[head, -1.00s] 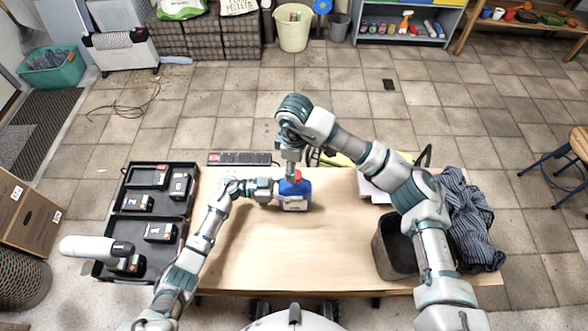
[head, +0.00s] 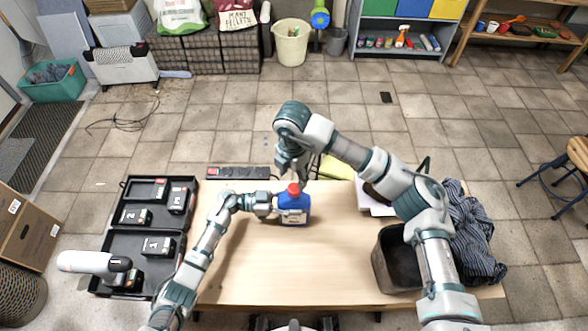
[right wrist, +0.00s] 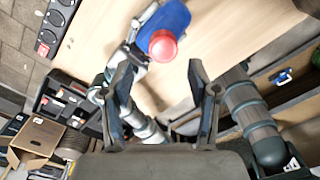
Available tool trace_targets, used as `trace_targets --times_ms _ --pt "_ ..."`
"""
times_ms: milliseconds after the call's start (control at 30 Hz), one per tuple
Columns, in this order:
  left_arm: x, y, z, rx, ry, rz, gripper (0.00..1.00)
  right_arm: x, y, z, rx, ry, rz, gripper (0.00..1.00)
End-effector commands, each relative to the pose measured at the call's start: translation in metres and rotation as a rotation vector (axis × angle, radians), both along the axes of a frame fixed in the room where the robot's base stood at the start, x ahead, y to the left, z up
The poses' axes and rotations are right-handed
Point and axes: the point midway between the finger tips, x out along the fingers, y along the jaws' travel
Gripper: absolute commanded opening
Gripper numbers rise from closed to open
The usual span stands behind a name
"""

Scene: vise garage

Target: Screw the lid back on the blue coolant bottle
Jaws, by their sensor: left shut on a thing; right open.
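The blue coolant bottle (head: 294,216) stands upright on the table with a white label facing me. The red lid (head: 293,190) sits on top of its neck; how tightly it is on I cannot tell. My left gripper (head: 274,205) is shut on the bottle from its left side. My right gripper (head: 294,172) is open and empty, just above and behind the lid. In the right wrist view, the lid (right wrist: 163,46) and the bottle (right wrist: 172,18) show beyond the two spread fingers (right wrist: 163,88), with nothing between them.
A black tray (head: 148,231) with several battery packs lies at the left. A power strip (head: 238,172) lies along the back edge. A dark open bin (head: 395,268) and a striped cloth (head: 465,235) are at the right. The front middle of the table (head: 270,265) is clear.

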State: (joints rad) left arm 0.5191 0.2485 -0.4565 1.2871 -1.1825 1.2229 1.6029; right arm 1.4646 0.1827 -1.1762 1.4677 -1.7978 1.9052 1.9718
Motion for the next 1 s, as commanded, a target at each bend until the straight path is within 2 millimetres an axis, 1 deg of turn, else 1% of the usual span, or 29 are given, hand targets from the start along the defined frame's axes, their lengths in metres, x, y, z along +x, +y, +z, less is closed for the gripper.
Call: trace_targets --times_ms 100,1000 --pt "0.0 0.001 -0.001 0.002 0.001 0.002 0.0 0.0 0.0 0.003 -0.002 -0.002 0.318 0.6" --pt "0.001 0.001 -0.001 0.002 0.0 0.002 0.0 0.0 -0.003 0.019 0.006 0.005 2.82 0.6"
